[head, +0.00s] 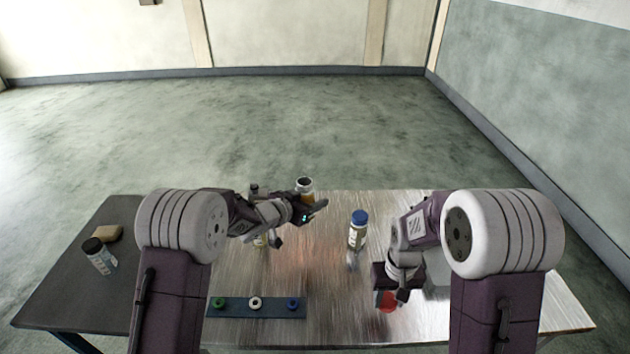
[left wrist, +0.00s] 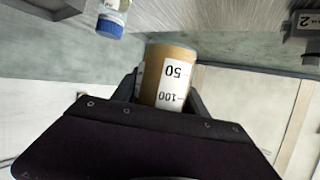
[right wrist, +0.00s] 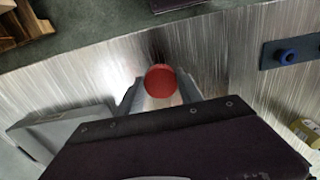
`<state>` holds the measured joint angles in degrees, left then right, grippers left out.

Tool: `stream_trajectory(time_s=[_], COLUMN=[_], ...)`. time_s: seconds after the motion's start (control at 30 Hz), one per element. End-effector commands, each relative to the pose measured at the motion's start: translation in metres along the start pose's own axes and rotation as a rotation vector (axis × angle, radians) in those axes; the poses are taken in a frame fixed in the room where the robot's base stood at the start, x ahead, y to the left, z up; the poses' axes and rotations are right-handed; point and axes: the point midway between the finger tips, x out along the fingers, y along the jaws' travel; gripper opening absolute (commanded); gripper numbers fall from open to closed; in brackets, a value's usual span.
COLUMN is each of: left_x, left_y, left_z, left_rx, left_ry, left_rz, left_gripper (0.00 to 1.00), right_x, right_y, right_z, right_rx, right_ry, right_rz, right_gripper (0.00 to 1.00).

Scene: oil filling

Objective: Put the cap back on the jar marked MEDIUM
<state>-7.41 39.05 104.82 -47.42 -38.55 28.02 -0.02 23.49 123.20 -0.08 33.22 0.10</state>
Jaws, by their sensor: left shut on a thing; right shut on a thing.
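My left gripper (head: 312,208) is shut on an open jar (head: 304,190) with a pale rim and amber contents, held above the back of the table. In the left wrist view the jar (left wrist: 168,75) shows a white scale label reading 50 and 100. My right gripper (head: 388,302) is shut on a red cap (right wrist: 161,80), low over the front right of the table and apart from the jar. A blue-capped jar (head: 357,232) stands between the arms. I cannot read the word MEDIUM on any jar.
A blue strip (head: 236,308) with green, white and blue ring-like pieces lies at the front. A dark-capped jar (head: 101,258) and a tan block (head: 108,233) are on the dark left part. A grey box (right wrist: 60,128) shows in the right wrist view.

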Motion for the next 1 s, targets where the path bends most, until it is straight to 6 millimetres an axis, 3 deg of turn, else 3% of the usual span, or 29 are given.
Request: stream_trajectory(time_s=[0.5, 1.0], left_x=[-0.066, -0.076], left_y=[0.017, 0.021], left_z=[0.05, 0.058], left_rx=[0.073, 0.087], left_ry=[-0.003, -0.006], left_rz=[0.175, 0.206], left_gripper=[0.0, 0.0], right_x=[0.0, 0.0], right_y=[0.0, 0.0], right_z=[0.0, 0.0], right_rx=[0.0, 0.0], right_ry=[0.0, 0.0], right_rz=[0.0, 0.0], right_gripper=[0.06, 0.06])
